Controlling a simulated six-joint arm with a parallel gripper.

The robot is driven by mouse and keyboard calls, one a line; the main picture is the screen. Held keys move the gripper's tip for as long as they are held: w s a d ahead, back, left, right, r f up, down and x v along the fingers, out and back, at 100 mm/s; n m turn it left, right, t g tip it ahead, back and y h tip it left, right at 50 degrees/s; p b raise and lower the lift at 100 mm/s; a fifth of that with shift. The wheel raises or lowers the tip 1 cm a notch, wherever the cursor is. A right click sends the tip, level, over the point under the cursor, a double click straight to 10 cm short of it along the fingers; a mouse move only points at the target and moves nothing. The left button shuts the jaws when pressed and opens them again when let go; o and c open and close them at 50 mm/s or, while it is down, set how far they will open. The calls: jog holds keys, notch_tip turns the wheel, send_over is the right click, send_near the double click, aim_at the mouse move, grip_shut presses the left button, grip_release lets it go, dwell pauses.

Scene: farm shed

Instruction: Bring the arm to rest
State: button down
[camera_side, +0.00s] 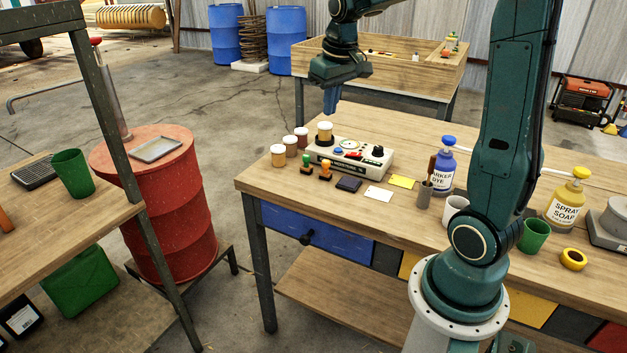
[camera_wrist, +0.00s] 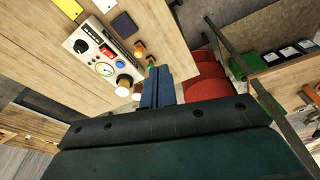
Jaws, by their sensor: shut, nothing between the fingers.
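My gripper (camera_side: 331,101) is in the air above the back left part of the wooden workbench (camera_side: 300,178). Its blue fingers point down and are closed together with nothing between them. The gripper appears apart from the device and the bench.
Several small jars (camera_side: 278,155) stand left of the device. Two stamps, cards and a blue dye bottle (camera_side: 444,168) are in front and right. A yellow soap bottle (camera_side: 566,200) stands farther right. A red drum (camera_side: 152,210) is left of the bench. A wooden-walled table (camera_side: 410,72) is behind.

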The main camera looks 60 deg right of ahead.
jog(key=s+a+r+n+t+y, duration=0.1)
jog(key=s+a+n+t, duration=0.2)
jog(key=s+a, duration=1.4)
jog(key=shift+a+n+t, duration=0.25)
jog(key=shift+n+t, duration=0.05)
dwell(0.4)
